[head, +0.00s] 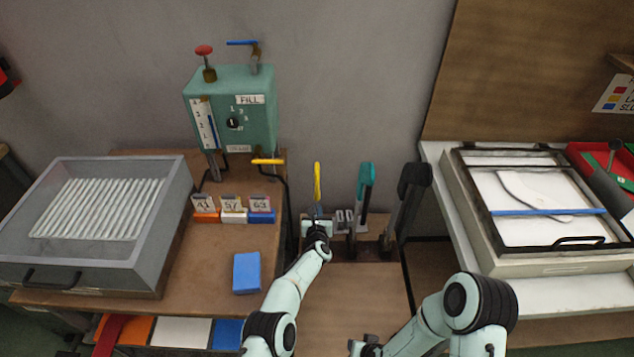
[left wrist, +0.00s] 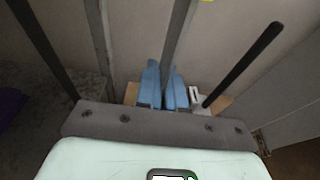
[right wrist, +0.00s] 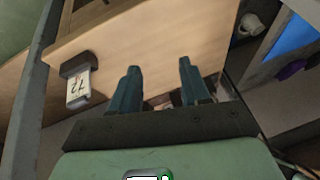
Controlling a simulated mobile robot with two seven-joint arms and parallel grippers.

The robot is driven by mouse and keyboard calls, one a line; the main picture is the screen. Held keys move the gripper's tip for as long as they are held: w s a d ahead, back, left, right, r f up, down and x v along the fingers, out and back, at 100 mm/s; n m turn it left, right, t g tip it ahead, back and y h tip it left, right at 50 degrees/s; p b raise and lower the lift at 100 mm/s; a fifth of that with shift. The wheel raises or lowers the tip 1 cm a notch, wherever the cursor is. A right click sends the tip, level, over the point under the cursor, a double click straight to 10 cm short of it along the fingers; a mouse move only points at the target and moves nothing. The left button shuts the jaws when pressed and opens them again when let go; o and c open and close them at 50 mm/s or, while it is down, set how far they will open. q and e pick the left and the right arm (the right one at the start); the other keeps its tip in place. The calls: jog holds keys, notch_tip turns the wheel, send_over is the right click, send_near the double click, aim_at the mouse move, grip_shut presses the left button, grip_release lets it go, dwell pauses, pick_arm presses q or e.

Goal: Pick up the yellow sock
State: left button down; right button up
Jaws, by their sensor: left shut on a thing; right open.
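A narrow upright yellow piece (head: 317,178) stands just above my left gripper (head: 318,213) in the head view. It is too thin to tell whether it is the yellow sock seen edge-on. My left gripper is shut. In the left wrist view its blue fingers (left wrist: 163,90) are close together at the foot of a grey upright bar (left wrist: 180,45), and a bit of yellow (left wrist: 206,1) shows at the top edge. My right gripper (right wrist: 158,92) is open and empty, low at the front. No other yellow sock is clear.
A teal upright piece (head: 364,190) and a black one (head: 405,205) stand just right of my left gripper. A green box (head: 248,110) with a yellow lever (head: 268,161) stands behind. A grey tray (head: 75,255) is left, a framed press (head: 550,255) right.

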jog(key=w+a+r+n+t+h, duration=0.1)
jog(key=w+a+r+t, duration=0.25)
jog(key=w+r, duration=0.5)
jog(key=w+a+r+t, duration=0.2)
jog(key=w+r+t, duration=0.2)
jog(key=w+r, duration=0.45)
jog(key=w+a+r+n+t, duration=0.1)
jog(key=w+a+r+t, duration=0.2)
jog(key=r, duration=0.8)
jog(key=w+a+r+t, duration=0.2)
jog(key=a+r, duration=0.2)
jog(key=r, duration=0.6)
jog(key=shift+h, duration=0.3)
jog(key=shift+w+f, duration=0.15)
jog(key=shift+w, duration=5.75)
jog(key=c, duration=0.8)
